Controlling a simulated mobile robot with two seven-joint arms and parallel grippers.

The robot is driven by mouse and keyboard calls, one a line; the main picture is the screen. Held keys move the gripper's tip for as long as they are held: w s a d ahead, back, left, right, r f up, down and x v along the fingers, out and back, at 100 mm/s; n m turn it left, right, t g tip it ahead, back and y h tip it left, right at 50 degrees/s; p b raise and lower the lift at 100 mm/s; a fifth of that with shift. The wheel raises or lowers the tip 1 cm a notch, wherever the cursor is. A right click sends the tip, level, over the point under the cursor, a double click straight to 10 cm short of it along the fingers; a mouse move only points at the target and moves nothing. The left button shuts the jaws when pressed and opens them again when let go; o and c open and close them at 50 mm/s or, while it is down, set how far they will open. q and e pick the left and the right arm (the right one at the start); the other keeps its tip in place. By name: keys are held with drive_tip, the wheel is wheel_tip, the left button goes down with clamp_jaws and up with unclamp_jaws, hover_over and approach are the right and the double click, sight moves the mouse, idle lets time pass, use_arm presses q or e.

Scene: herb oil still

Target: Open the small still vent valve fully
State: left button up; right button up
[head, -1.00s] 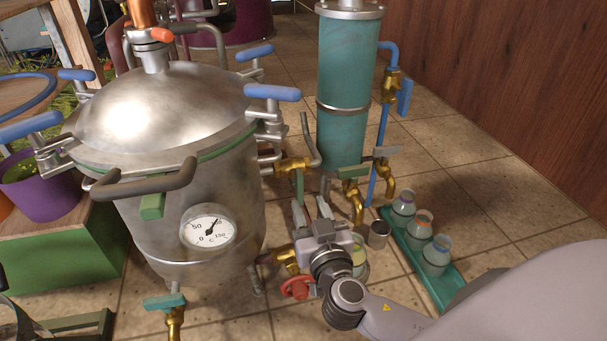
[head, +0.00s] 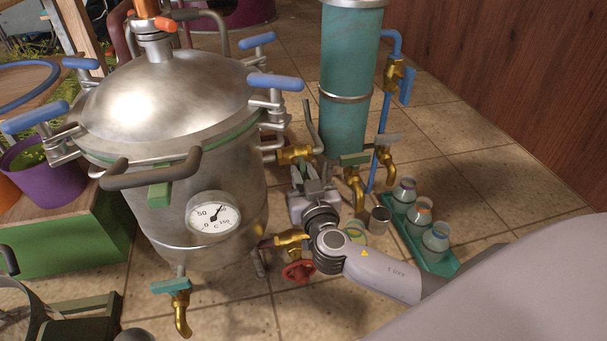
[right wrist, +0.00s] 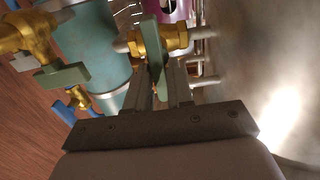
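A small brass valve (head: 295,155) with a green lever sits on a short pipe between the steel still (head: 165,215) and the teal column. No label marks it as the vent valve. In the right wrist view the valve body (right wrist: 170,40) is ahead of the fingers, and its green lever (right wrist: 151,40) points down toward the gap between them. My right gripper (head: 312,174) is open just below this valve, with fingers apart. My left gripper is not in view.
The teal column (head: 345,110) stands behind, with more brass taps (head: 353,185) to the right. A red wheel valve (head: 299,271) is below my right wrist. A green tray (head: 446,267) holds several bottles. Another tap (head: 177,300) is at the still's front.

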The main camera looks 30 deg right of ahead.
clamp_jaws()
drive_tip(key=shift+n, duration=0.3)
drive_tip(key=shift+a+n+b, duration=0.15)
drive_tip(key=shift+n+b, duration=0.45)
drive_tip(key=shift+n, duration=0.3)
drive_tip(key=n, duration=1)
drive_tip(key=a+f+n, duration=0.1)
drive_tip(key=n, duration=0.4)
drive_tip(key=shift+w+f+n, duration=0.1)
drive_tip(key=shift+w+n, duration=0.1)
drive_tip(key=shift+n, duration=0.1)
